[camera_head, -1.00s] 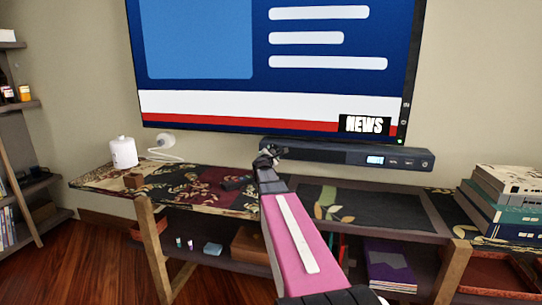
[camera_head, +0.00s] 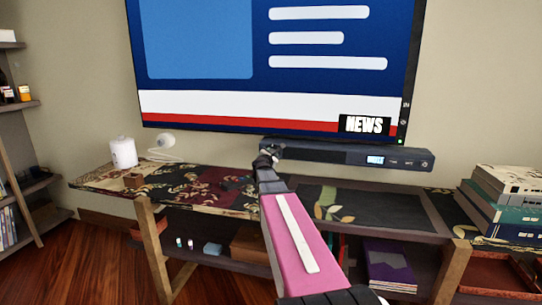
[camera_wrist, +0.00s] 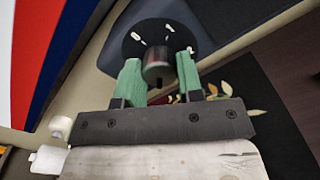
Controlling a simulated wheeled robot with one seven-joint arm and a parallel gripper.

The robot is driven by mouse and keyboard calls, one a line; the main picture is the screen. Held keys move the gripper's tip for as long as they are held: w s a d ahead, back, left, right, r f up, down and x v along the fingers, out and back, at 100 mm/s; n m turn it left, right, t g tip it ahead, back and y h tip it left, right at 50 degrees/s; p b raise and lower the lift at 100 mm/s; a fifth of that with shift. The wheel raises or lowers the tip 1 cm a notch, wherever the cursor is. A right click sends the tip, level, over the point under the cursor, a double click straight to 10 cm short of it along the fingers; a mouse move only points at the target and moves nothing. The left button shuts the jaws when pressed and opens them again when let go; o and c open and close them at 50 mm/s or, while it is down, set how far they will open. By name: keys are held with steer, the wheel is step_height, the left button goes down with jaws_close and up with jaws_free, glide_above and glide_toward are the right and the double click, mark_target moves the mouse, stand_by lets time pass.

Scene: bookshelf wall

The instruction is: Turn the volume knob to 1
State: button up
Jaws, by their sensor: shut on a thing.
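The volume knob (camera_wrist: 158,68) is a short dark cylinder with a reddish band, on a round black dial face (camera_wrist: 141,43) with white marks in the wrist view. My gripper (camera_wrist: 160,70) has its green fingers on either side of the knob and is shut on it. The dial is at the left end of the soundbar (camera_head: 345,155), below the television. In the head view my gripper (camera_head: 267,157) hides the knob. The soundbar's small lit display (camera_head: 375,160) is too small to read.
The television (camera_head: 270,70) hangs just above the soundbar. The patterned table (camera_head: 375,208) lies below my arm.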

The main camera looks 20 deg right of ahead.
steer(key=shift+s+n, duration=0.1)
steer(key=shift+n, duration=16.3)
steer(key=o, duration=0.9)
